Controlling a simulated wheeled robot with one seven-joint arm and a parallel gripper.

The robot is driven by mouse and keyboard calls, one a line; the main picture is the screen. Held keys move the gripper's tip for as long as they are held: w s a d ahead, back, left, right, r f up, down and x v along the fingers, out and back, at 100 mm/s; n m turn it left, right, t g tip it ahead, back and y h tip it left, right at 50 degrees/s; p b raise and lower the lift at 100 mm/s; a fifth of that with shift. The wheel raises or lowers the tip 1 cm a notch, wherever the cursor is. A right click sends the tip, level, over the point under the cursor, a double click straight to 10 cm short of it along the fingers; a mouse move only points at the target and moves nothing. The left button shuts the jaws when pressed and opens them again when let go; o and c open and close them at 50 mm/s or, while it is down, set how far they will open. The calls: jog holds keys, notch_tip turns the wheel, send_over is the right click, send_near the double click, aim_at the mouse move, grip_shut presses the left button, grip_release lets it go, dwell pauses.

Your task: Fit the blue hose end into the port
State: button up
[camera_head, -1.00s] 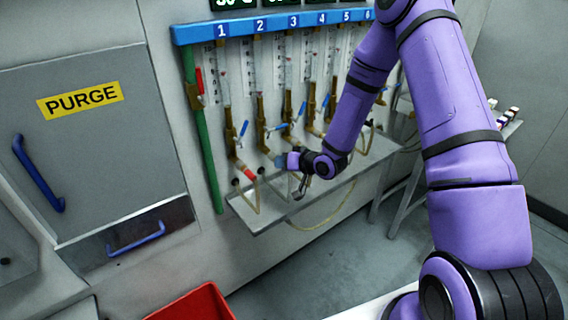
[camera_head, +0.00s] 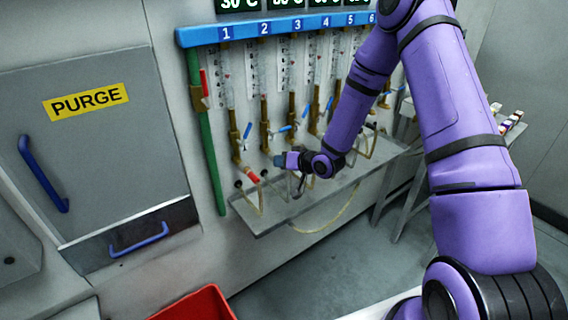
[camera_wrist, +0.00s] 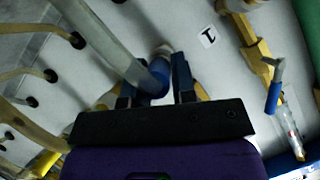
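The blue hose end (camera_wrist: 156,77) sits between the two fingers of my gripper (camera_wrist: 157,84) in the wrist view, with a clear hose (camera_wrist: 108,42) running from it to the upper left. The fingers look closed on its sides. In the head view my gripper (camera_head: 292,160) is at the panel above the shelf, right of a red hose end (camera_head: 252,175). The port is hidden there.
A grey shelf (camera_head: 285,214) runs below the panel, with looping hoses above it. Brass valves (camera_head: 264,128) and a green pipe (camera_head: 209,150) stand close by. A tag marked 1 (camera_wrist: 208,37) is on the panel. A red bin (camera_head: 196,304) is at the lower left.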

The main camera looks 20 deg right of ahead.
jog(key=o, duration=0.4)
jog(key=shift+s+d, duration=0.1)
jog(key=v, duration=1)
jog(key=shift+s+d, duration=0.15)
jog(key=shift+r, duration=0.1)
